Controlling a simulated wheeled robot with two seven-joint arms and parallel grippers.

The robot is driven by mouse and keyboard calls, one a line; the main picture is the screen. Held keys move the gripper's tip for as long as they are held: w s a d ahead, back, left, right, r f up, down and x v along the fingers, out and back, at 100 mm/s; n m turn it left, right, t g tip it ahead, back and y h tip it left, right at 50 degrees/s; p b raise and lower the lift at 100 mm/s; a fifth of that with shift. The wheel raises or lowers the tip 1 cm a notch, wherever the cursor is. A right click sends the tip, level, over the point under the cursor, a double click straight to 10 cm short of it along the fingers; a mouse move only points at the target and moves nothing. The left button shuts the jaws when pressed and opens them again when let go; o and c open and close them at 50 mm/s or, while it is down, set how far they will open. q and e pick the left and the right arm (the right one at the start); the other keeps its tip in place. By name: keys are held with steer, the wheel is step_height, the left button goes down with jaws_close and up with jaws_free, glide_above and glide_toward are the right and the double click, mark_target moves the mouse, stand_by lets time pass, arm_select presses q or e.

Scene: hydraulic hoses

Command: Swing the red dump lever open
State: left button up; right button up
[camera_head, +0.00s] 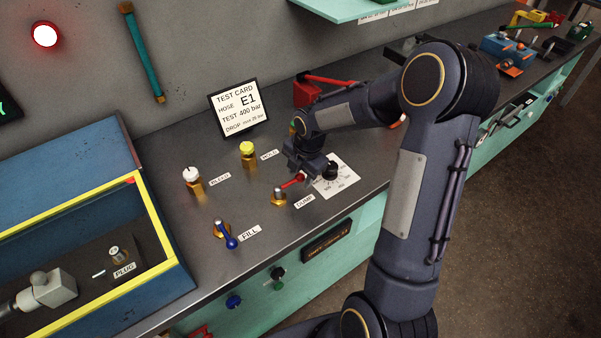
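The red dump lever (292,181) sits on a small brass valve (279,197) on the bench, beside the label DUMP. The lever points to the right and slightly away from me, with its outer end near my gripper. My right gripper (304,173) is low over the bench, pointing down at the outer end of the red lever. Its fingers are small and dark, so I cannot tell whether they are open, shut or touching the lever. My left gripper is not in view.
A blue FILL lever (229,239), a yellow HOLD knob (247,149) and a white BLEED knob (190,175) stand nearby. A black dial (332,171) is just right of my gripper. A test card (234,106) stands behind. A yellow-edged blue box (170,213) is at left.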

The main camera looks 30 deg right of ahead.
step_height(320, 180, up, 8)
steer(key=s, duration=0.1)
steer(key=shift+s+d+f+b, duration=0.2)
steer(key=shift+s+d+b, duration=0.05)
steer(key=shift+b, duration=0.05)
steer(key=shift+r, duration=0.1)
stand_by(0.5)
steer(key=s+a+r+m+t+y, duration=0.1)
steer(key=s+a+r+m, duration=0.1)
steer(key=s+m, duration=0.5)
steer(key=s+a+r+m+t+y, duration=0.1)
steer(key=s+a+m, duration=0.3)
steer(key=s+m, duration=0.4)
steer(key=s+a+r+m+t+y, duration=0.1)
steer(key=s+a+r+m, duration=0.2)
steer(key=s+m, duration=0.4)
steer(key=shift+s+a+m, duration=0.3)
steer(key=shift+a+m, duration=0.25)
steer(key=shift+m, duration=0.05)
